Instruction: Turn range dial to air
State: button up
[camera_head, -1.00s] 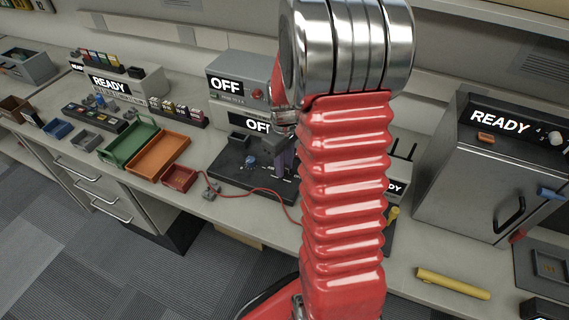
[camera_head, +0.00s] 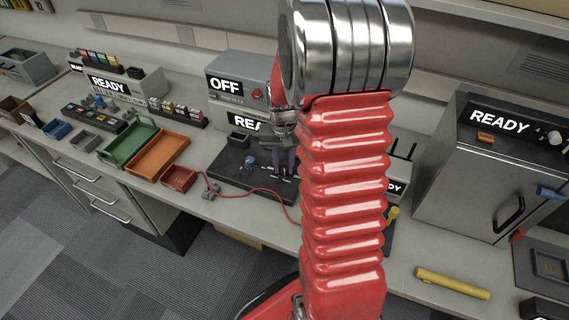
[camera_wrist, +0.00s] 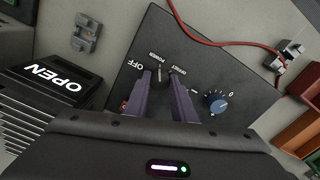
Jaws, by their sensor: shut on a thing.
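A black panel (camera_wrist: 240,75) lies on the bench, with white markings that read OFF, POWER and OFFSET. A blue round dial (camera_wrist: 216,102) with tick marks and a 0 sits on it; it also shows in the head view (camera_head: 250,161). Its range lettering cannot be read. My gripper (camera_wrist: 160,75) points down at the panel beside the POWER marking, left of the blue dial and apart from it. Its purple fingers are shut on a small power switch (camera_wrist: 159,73), mostly hidden between them. In the head view my gripper (camera_head: 281,170) stands over the panel.
A red cable (camera_head: 255,190) runs across the panel's front to a small grey connector (camera_head: 210,191). Red (camera_head: 179,178) and orange (camera_head: 158,156) trays stand to the left. A grey box reading OFF (camera_head: 235,88) stands behind. My red arm hides the panel's right side.

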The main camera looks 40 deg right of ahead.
jog(key=m, duration=0.7)
jog(key=shift+w+a+r, duration=0.1)
jog(key=shift+w+a, duration=0.05)
jog(key=shift+w, duration=0.05)
jog(key=m, duration=0.6)
jog(key=shift+w+m, duration=0.15)
jog(key=shift+m, duration=0.15)
jog(key=m, duration=1)
jog(key=shift+d+m, duration=0.2)
jog(key=shift+m, duration=0.1)
jog(key=o, duration=1.1)
jog(key=shift+c, duration=0.2)
